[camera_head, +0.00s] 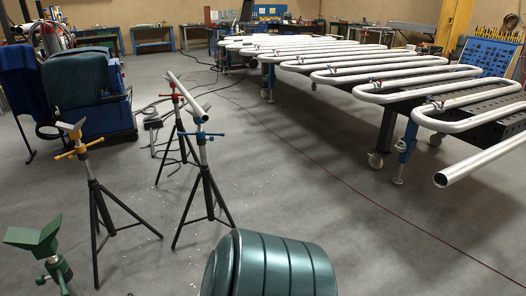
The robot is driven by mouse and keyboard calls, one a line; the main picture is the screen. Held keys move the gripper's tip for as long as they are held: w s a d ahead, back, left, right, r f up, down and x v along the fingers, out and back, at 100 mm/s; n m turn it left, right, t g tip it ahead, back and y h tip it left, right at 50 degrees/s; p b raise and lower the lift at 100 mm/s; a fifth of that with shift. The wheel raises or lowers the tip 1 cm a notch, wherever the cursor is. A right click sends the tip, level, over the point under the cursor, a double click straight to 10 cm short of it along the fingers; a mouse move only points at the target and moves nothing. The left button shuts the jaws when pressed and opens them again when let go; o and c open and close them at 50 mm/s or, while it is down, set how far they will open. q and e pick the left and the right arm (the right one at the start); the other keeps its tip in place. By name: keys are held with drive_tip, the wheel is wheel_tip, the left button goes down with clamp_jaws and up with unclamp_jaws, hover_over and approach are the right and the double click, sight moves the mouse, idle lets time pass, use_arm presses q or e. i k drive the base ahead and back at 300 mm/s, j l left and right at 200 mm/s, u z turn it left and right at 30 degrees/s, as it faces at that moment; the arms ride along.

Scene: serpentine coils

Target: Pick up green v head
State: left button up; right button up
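The green V head (36,238) is at the lower left of the head view, close to the picture's left edge. It sits on top of a green stand stem (58,270), whose lower part is cut off by the bottom edge. Its V-shaped top is empty. Nothing is touching it. Neither of my grippers shows in this view.
A stand with a yellow-brown handle (80,148) stands behind it. Two tripods with red (178,97) and blue (200,136) handles carry a pipe (186,95). A dark teal ribbed cylinder (272,265) fills the bottom middle. Serpentine coils (400,75) extend along the right. Grey floor lies between.

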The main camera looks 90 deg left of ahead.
sight(28, 239)
drive_tip(key=u, duration=4.35)
